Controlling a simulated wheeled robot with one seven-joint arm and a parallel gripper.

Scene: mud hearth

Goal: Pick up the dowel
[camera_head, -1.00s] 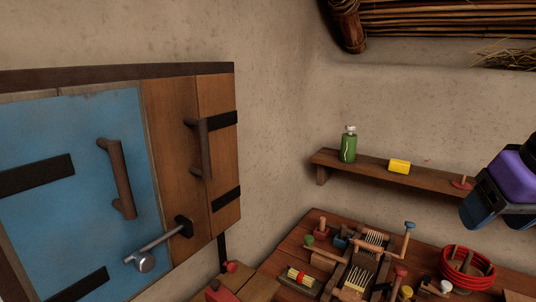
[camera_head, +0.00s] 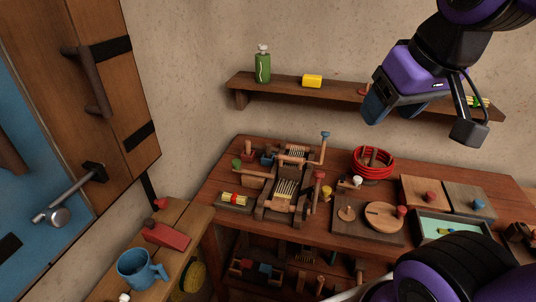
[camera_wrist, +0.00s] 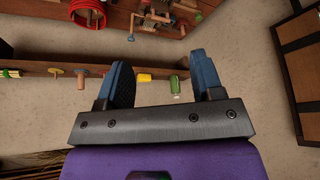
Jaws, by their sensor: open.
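A short brown-pink peg (camera_wrist: 80,79), which looks like the dowel, stands on the wall shelf in the wrist view, left of my gripper. In the head view a reddish peg (camera_head: 363,89) shows on the shelf beside my gripper; I cannot tell for sure whether it is the same piece. My gripper (camera_head: 394,110) is in front of the shelf and hides part of it. In the wrist view my gripper (camera_wrist: 160,76) has its blue fingers wide apart with nothing held between them. The yellow block and green bottle appear beyond that gap.
The shelf (camera_head: 300,92) also holds a green bottle (camera_head: 263,66), a yellow block (camera_head: 312,81) and a striped bundle (camera_head: 478,101). Below is a crowded workbench (camera_head: 225,175) with a red coil (camera_head: 373,163). A blue mug (camera_head: 140,268) stands at lower left, near the open shutter (camera_head: 110,140).

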